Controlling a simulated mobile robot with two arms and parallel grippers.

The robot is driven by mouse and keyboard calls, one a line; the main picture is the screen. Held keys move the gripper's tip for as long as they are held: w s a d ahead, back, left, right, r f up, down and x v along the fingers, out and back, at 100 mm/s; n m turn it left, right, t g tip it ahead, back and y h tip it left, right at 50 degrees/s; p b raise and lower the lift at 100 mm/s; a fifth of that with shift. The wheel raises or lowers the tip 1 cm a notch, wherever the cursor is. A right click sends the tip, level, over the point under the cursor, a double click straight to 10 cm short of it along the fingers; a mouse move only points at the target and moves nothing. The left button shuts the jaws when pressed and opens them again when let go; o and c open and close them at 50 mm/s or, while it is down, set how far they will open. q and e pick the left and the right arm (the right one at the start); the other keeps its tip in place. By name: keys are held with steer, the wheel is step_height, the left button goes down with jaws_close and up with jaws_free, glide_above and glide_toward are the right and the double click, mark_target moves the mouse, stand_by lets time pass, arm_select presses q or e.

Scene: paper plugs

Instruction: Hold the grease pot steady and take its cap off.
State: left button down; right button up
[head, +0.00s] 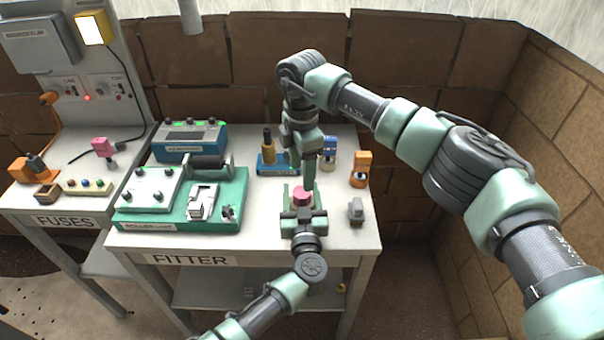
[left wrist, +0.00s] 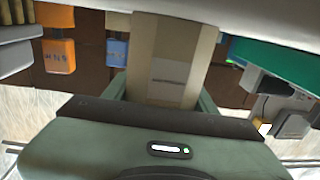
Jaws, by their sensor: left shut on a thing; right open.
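The grease pot's pink-red cap (head: 303,195) shows near the front right of the FITTER bench. The pot's body is mostly hidden in the head view; in the left wrist view a tan body (left wrist: 178,50) with a greyish band stands between the fingers. My left gripper (head: 303,208) comes from the front and is shut on the pot. My right gripper (head: 309,183) points straight down just above and behind the cap. It is open, seen nearly edge-on, and I cannot tell whether it touches the cap.
An orange dispenser (head: 361,170) and small grey block (head: 356,210) are right. A green roller fixture (head: 180,213) fills the left.

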mark_target(302, 192)
step_height(302, 192, down, 8)
steer(key=shift+r, duration=0.25)
jaws_close()
steer(key=shift+n, duration=1.8)
